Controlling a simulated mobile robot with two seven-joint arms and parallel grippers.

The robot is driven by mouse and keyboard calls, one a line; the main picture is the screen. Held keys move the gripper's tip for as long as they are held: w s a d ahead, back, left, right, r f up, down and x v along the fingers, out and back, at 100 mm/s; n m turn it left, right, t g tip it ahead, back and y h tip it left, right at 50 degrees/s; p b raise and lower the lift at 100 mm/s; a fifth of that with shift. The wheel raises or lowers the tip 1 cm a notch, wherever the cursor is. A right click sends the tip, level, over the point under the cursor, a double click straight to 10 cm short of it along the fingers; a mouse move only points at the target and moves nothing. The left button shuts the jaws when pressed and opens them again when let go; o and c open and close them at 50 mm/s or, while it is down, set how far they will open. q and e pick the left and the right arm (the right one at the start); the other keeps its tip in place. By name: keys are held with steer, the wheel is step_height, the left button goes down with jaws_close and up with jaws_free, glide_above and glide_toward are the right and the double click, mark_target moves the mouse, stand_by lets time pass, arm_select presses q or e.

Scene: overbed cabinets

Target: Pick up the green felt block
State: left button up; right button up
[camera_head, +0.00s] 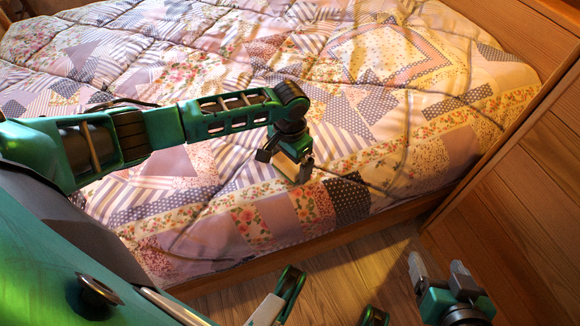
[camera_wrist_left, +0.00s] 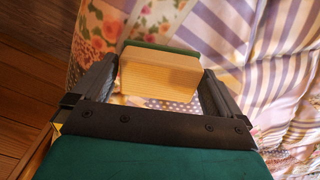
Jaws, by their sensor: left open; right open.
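The green felt block (camera_wrist_left: 158,76) shows in the left wrist view as a pale wooden block with a green layer along its far edge. It lies between the two fingers of my left gripper (camera_wrist_left: 148,88), which is open around it. I cannot tell whether either finger touches it. In the head view my left gripper (camera_head: 287,163) is low over the near part of the quilted bed, and the block is hard to tell apart from it there. My right gripper (camera_head: 438,270) is open and empty, over the wooden floor at the lower right.
The bed (camera_head: 190,60) with its patchwork quilt fills most of the head view. Its wooden side rail (camera_head: 350,228) runs along the near edge. A wooden panel (camera_head: 520,190) stands at the right. A strip of wooden floor (camera_head: 345,280) lies in front of the bed.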

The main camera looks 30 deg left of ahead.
arm_select(q)
steer(key=shift+r, duration=0.15)
steer(key=c, duration=0.9)
